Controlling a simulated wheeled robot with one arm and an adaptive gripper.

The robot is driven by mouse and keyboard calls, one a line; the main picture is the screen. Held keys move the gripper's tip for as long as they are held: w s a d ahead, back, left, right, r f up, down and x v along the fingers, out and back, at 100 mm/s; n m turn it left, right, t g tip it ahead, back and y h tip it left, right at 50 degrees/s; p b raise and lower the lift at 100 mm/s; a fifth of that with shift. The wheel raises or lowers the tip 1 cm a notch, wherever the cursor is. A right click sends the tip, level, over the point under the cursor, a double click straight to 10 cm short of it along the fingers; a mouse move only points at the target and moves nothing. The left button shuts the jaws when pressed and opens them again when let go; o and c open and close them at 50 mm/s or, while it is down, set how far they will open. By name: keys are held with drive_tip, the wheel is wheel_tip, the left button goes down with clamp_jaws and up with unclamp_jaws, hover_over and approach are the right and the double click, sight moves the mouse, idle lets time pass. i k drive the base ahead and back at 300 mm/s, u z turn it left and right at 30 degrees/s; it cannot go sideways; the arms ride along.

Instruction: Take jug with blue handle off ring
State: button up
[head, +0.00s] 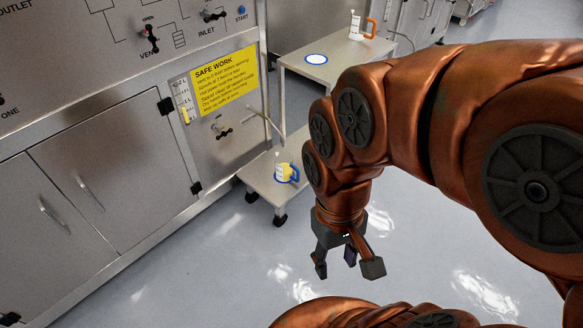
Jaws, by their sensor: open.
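The jug with the blue handle (284,170) stands upright on a blue ring on the low steel shelf (262,184), under a thin spout. It is white with a yellow part, and its handle faces right. Only part of the blue ring (279,181) shows around its base. My gripper (346,270) hangs over the floor, in front of and to the right of the jug in the picture. Its fingers are apart and hold nothing.
A steel cabinet with a yellow safe work sign (225,81) stands at left. The grey floor (190,270) in front is clear.

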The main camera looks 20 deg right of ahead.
sight(284, 166)
drive_tip(key=z, duration=2.25)
drive_tip(key=i, duration=3.05)
drive_tip(key=u, duration=4.6)
drive_tip(key=i, duration=0.3)
drive_tip(key=z, duration=0.2)
